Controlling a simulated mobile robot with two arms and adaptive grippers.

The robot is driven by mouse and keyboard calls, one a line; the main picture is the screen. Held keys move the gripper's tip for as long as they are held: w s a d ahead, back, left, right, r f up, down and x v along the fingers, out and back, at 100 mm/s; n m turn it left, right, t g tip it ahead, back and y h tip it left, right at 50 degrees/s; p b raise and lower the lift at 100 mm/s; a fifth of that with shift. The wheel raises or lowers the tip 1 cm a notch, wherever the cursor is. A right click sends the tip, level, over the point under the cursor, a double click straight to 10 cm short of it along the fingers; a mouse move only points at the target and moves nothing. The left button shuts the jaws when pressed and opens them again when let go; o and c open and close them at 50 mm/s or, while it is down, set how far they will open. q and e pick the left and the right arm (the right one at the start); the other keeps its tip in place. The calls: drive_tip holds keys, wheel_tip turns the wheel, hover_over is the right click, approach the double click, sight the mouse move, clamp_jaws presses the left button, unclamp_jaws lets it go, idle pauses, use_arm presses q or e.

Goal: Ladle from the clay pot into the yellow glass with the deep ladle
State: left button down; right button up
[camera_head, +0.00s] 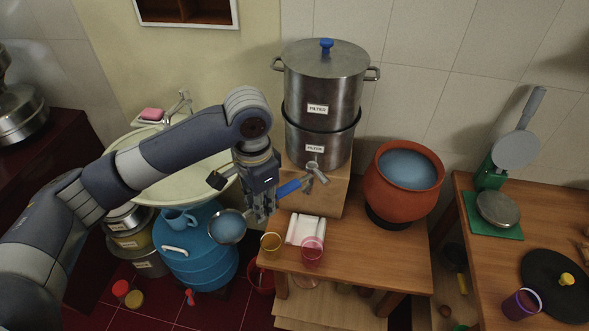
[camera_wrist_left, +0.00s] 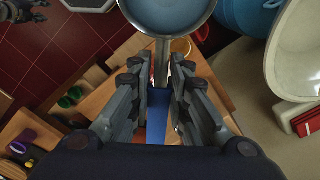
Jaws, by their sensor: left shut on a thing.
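My left gripper (camera_head: 262,205) is shut on the blue handle (camera_head: 290,187) of the deep ladle. The ladle's round metal bowl (camera_head: 228,226) is left of the gripper, opening up, with bluish liquid showing in it. The bowl (camera_wrist_left: 167,12) also shows at the top of the left wrist view, with the blue handle (camera_wrist_left: 157,110) between the fingers. The yellow glass (camera_head: 271,243) stands on the wooden table's front left corner, right of the bowl and apart from it. The orange clay pot (camera_head: 378,192) with bluish liquid stands at the table's back right.
A pink glass (camera_head: 312,252) stands right of the yellow glass, near a white tray (camera_head: 298,228). A steel filter (camera_head: 322,100) with a tap stands on a wooden block behind. A blue barrel (camera_head: 196,262) is below the bowl. The wooden table's (camera_head: 375,258) front right is clear.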

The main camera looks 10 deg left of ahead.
sight(303, 181)
use_arm(q)
drive_tip(key=w+d+m+p, duration=0.1)
drive_tip(key=m, duration=0.1)
drive_tip(key=w+d+m+p, duration=0.2)
drive_tip(key=m, duration=0.1)
drive_tip(key=w+d+m+p, duration=0.1)
drive_tip(key=w+d+m, duration=0.1)
drive_tip(key=shift+w+d+r, duration=0.15)
drive_tip(key=shift+w+r, duration=0.1)
drive_tip(key=shift+r, duration=0.1)
drive_tip(key=d+m+p, duration=0.1)
drive_tip(key=m, duration=0.1)
drive_tip(key=w+m+p, duration=0.1)
drive_tip(key=m, duration=0.1)
drive_tip(key=d+m+p, duration=0.1)
drive_tip(key=m, duration=0.1)
drive_tip(key=shift+w+d+f+m, duration=0.3)
drive_tip(key=shift+w+f, duration=0.1)
drive_tip(key=shift+w+d+f+m+t+p, duration=0.2)
drive_tip(key=shift+d+f+m+t+p, duration=0.25)
drive_tip(key=shift+m, duration=0.45)
use_arm(e)
wheel_tip(303, 181, up, 9)
drive_tip(key=d, duration=0.1)
drive_tip(key=shift+w+d, duration=0.2)
drive_tip(key=shift+d, duration=0.1)
use_arm(q)
drive_tip(key=shift+a, duration=0.15)
